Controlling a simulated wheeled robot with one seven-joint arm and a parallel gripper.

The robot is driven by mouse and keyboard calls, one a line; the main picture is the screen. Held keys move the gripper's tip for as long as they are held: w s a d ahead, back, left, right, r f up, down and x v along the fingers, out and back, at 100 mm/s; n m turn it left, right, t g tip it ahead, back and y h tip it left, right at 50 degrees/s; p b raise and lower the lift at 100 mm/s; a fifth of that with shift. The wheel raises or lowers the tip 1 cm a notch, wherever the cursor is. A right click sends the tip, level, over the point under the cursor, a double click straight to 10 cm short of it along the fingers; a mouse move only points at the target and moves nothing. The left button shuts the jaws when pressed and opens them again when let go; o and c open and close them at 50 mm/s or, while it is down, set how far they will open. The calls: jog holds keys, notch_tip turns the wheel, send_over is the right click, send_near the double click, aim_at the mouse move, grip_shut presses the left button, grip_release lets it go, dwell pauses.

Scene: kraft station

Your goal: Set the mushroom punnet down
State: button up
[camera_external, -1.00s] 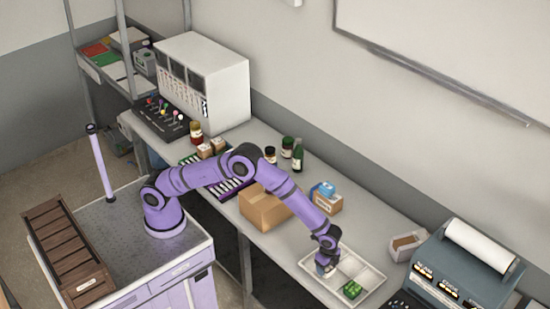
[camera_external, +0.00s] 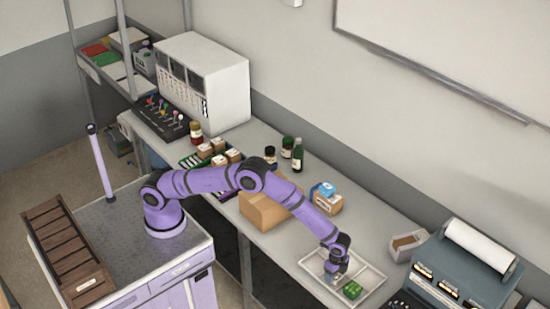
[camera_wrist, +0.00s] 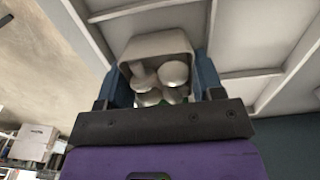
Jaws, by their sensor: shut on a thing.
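The grey mushroom punnet (camera_wrist: 157,44) holds several pale mushrooms (camera_wrist: 160,80). My gripper (camera_wrist: 164,78) is shut on it, with a blue finger on each side. In the external view my gripper (camera_external: 334,272) points down over the pale divided tray (camera_external: 372,279), and the punnet is mostly hidden there. The tray's dividers also show around the punnet in the wrist view (camera_wrist: 250,74). I cannot tell whether the punnet touches the tray floor.
A green pack (camera_external: 352,290) lies in the tray's front compartment, close to my gripper. A cardboard box (camera_external: 263,211), a small carton with a blue item (camera_external: 326,199) and bottles (camera_external: 297,156) stand further left. A grey machine (camera_external: 458,270) and a small open box (camera_external: 407,245) are at right.

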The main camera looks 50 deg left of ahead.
jog(key=shift+f, duration=0.15)
jog(key=o, duration=0.9)
